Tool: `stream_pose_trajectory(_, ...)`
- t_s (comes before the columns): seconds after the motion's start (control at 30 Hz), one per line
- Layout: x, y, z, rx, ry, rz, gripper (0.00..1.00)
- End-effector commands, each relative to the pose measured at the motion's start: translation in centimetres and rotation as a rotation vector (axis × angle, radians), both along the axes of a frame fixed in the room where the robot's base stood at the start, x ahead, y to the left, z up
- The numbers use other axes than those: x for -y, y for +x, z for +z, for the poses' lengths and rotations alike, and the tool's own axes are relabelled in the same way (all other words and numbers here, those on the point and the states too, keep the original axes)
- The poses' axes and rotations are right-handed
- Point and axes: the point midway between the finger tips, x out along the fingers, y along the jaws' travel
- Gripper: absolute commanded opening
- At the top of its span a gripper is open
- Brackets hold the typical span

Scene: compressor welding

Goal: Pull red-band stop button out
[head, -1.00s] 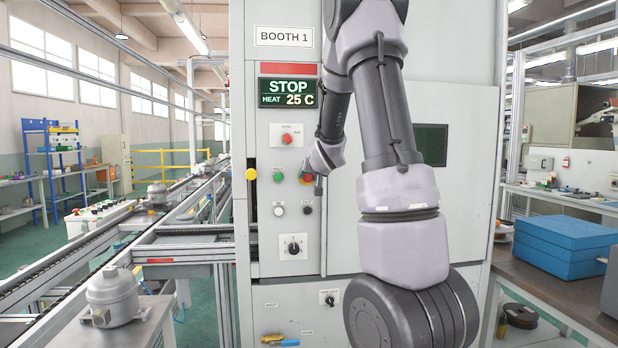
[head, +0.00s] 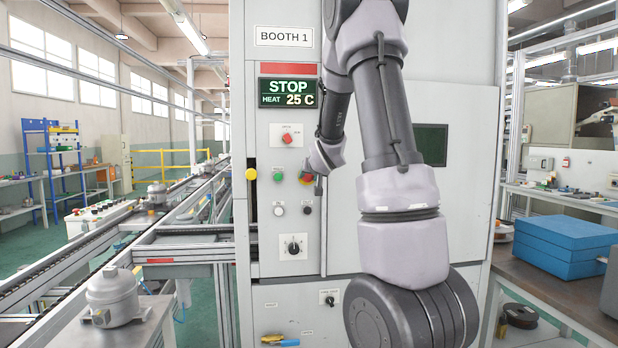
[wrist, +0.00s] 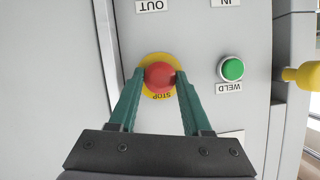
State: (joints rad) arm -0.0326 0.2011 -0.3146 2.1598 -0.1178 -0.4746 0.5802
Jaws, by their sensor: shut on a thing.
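The red stop button (wrist: 160,76) sits on a yellow disc marked STOP (wrist: 147,63) in the wrist view. In the head view the red button (head: 306,177) is partly hidden by my gripper. My gripper (wrist: 160,77) has one green finger on each side of the red button and is shut on it. The display (head: 288,92) under the red band (head: 289,69) on the BOOTH 1 panel reads STOP, HEAT 25 C.
A green WELD button (wrist: 232,68) and a yellow knob (wrist: 303,76) stand to the right in the wrist view. Another red button (head: 287,138), a white button (head: 279,210), a black button (head: 307,210) and a rotary switch (head: 293,247) share the panel.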

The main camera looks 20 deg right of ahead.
Motion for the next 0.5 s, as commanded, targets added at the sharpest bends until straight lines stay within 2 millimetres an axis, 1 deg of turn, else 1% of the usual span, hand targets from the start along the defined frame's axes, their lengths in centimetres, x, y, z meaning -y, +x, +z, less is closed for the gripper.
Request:
stream_pose_trajectory(0.37,0.02,-0.02,-0.02,0.0,0.0,0.0,0.0)
stream_pose_trajectory(0.5,-0.2,-1.01,-0.01,0.0,0.001,-0.002,0.0)
